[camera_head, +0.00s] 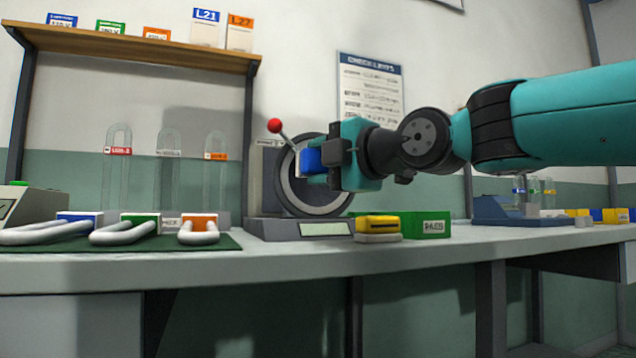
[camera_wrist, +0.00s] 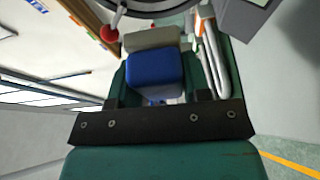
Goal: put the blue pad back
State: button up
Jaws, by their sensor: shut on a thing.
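My gripper (camera_head: 325,158) is shut on the blue pad (camera_head: 311,160) and holds it above the bench, in front of the round grey ring of a machine (camera_head: 318,207). The pad also shows in the wrist view (camera_wrist: 154,69), between my fingers, with a pale grey part beyond it. In the head view, my gripper hides part of the ring. I cannot tell whether the pad touches the ring. A yellow pad (camera_head: 378,223) on a pale base sits on the bench below my gripper. I cannot tell which place is the blue pad's own.
A green box (camera_head: 427,225) stands right of the yellow pad. A red-knobbed lever (camera_head: 275,126) rises at the machine's left. White bent tubes with blue, green and orange blocks lie on a dark green mat (camera_head: 140,243) at left. A blue rack (camera_head: 520,211) stands at right.

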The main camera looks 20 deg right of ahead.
jog(key=w+r+g+p, duration=0.1)
jog(key=p, duration=0.3)
jog(key=w+a+r+g+p, duration=0.1)
jog(key=p, duration=0.3)
jog(key=shift+w+r, duration=0.2)
jog(key=shift+r, duration=0.1)
jog(key=shift+w+a+r+g+p, duration=0.1)
jog(key=shift+w+r+g+p, duration=0.15)
jog(key=shift+p, duration=1)
jog(key=m+g+p, duration=0.1)
jog(key=g+p, duration=0.1)
jog(key=p, duration=0.3)
notch_tip(320, 180, up, 7)
jog(key=m+g+h+p, duration=0.25)
jog(key=g+p, duration=0.85)
jog(key=p, duration=1.5)
send_over(304, 246)
jog(key=w+d, duration=0.1)
jog(key=shift+w+r+m, duration=0.1)
jog(key=shift+w+m, duration=0.1)
jog(key=shift+m, duration=0.15)
jog(key=s+g+p, duration=0.1)
jog(key=p, duration=0.2)
jog(key=shift+d+r, duration=0.15)
jog(key=shift+r, duration=0.25)
notch_tip(304, 246, down, 20)
jog(key=shift+s+f, duration=0.1)
jog(key=shift+s, duration=0.05)
